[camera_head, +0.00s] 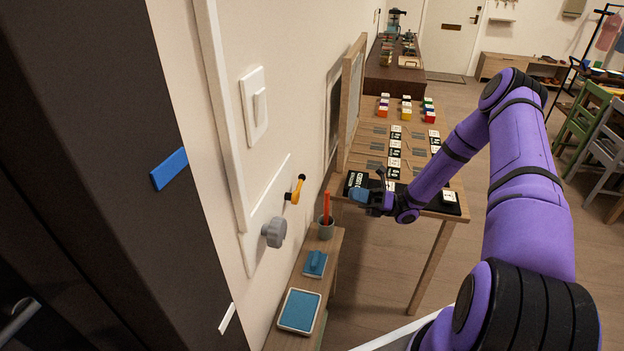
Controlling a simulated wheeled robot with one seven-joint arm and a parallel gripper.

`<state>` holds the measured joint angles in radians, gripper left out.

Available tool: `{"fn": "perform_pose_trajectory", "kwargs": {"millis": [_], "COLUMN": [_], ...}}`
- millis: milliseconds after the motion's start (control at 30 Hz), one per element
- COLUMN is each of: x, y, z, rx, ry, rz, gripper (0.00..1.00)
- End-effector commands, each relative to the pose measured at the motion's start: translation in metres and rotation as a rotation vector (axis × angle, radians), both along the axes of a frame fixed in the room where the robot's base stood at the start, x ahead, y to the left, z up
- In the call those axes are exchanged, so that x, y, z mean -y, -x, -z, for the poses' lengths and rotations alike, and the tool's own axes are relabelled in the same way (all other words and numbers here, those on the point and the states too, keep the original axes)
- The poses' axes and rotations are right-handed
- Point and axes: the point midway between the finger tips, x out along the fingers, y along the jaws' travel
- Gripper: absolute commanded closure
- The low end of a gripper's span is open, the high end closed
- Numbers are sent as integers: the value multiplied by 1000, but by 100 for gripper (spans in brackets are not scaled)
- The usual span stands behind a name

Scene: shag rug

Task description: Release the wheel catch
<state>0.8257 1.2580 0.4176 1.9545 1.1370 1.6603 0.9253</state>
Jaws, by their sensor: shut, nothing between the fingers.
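A white plate on the wall at left carries a grey lobed knob (274,232) and, above it, an orange lever (298,189) with a dark pivot. I cannot tell which of these, if either, is the wheel catch. No wheel is clearly seen. My gripper (356,196) is to the right of the lever, near the front left corner of a wooden table, apart from both lever and knob. Its fingers are small in view; it is shut and empty.
Below the knob, a narrow shelf (278,338) holds a cup with a red stick (326,228), a blue-handled block (315,263) and a blue pad (299,310). The wooden table (376,132) holds cards and coloured blocks. A dark panel stands at left.

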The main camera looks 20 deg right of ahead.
Motion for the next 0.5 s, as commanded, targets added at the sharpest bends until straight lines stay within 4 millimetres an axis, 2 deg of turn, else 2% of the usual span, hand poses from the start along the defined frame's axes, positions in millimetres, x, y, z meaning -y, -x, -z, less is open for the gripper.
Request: {"fn": "perform_pose_trajectory", "kwargs": {"millis": [267, 500], "x": [-3, -29], "y": [0, -6], "z": [-2, -15], "rx": [1, 2], "ry": [1, 1], "rz": [-2, -4], "gripper": [100, 100]}}
